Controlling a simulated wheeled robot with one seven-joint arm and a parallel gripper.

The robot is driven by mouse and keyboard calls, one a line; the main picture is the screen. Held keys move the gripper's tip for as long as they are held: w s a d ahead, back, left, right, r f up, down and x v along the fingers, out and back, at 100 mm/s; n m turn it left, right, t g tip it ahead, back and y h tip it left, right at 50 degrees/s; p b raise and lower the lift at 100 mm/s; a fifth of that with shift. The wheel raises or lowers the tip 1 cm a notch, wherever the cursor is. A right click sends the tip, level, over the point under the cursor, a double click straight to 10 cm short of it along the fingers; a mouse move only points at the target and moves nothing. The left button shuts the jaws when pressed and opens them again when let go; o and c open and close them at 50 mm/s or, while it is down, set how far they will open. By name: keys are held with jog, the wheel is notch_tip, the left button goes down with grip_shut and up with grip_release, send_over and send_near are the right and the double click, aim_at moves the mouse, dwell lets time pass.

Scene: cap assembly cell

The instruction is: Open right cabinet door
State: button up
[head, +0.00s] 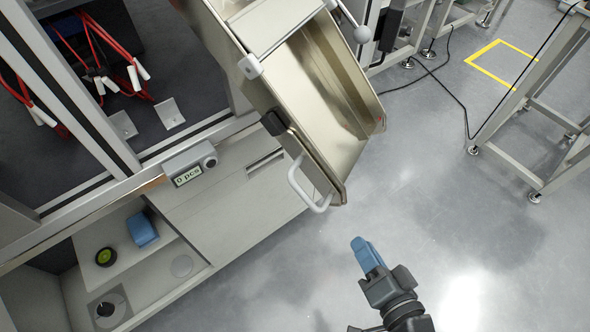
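The cabinet's right-hand front is a light grey panel (225,207), which looks closed, with a recessed slot (265,162) near its top. I take this panel as the right cabinet door. Its far right part is hidden behind a tilted metal tray. My gripper (364,253) has blue fingers and is over the grey floor, to the right of the panel and apart from it. The fingers overlap in this view, so I cannot tell if they are open or shut. I see nothing held between them.
The metal tray (318,90) with a white handle (307,186) juts out above the door. A counter display (188,173) sits above the panel. The left compartment is open and holds a blue box (142,230). Floor (430,210) around my gripper is clear.

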jog(key=w+a+f+m+y+b, duration=0.25)
jog(key=w+a+f+b, duration=0.2)
jog(key=w+a, duration=0.55)
jog(key=m+g+y+b, duration=0.1)
jog(key=y, duration=0.2)
send_near(269, 165)
notch_tip(269, 165, up, 3)
jog(key=a, duration=0.1)
jog(key=shift+a+r+b+x, duration=0.15)
jog(key=shift+b+x, duration=0.25)
jog(key=shift+x, duration=1.35)
jog(key=shift+a+r+b+x, duration=0.1)
jog(key=shift+b+x, duration=0.25)
jog(key=shift+x, duration=1.45)
jog(key=shift+s, duration=0.15)
grip_shut()
jog(key=shift+f, duration=0.1)
